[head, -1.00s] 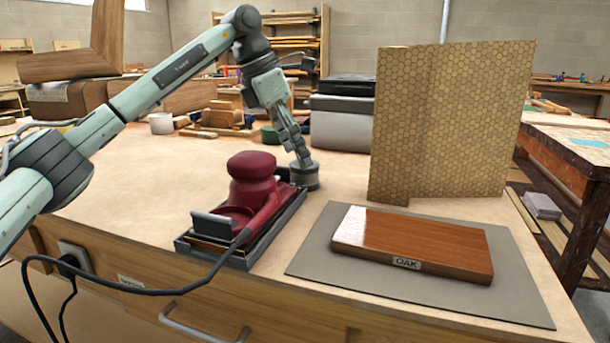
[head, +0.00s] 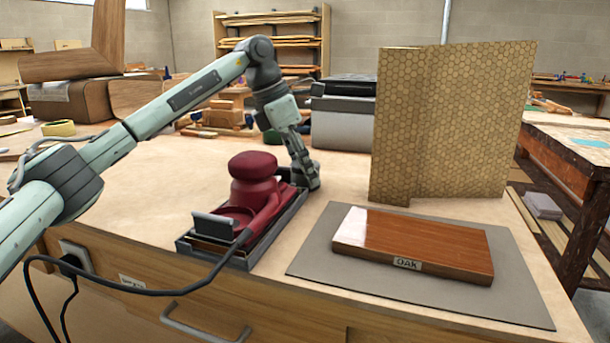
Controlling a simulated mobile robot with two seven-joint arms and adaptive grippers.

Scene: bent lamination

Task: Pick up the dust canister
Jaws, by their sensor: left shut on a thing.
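The dust canister (head: 314,183) is a small dark grey cylinder at the far right end of the red sander (head: 256,187), standing on the workbench. My left gripper (head: 307,178) points down onto it and is shut on it. The gripper hides most of the canister, so I cannot tell whether it touches the bench or the sander. The sander sits in a dark tray (head: 236,262). My right gripper is not in view.
A grey mat (head: 420,285) with an oak board (head: 420,243) lies to the right. A tall honeycomb-patterned panel (head: 450,125) stands behind it. A grey box (head: 342,125) is behind the gripper. A black cord (head: 140,291) hangs across the bench front.

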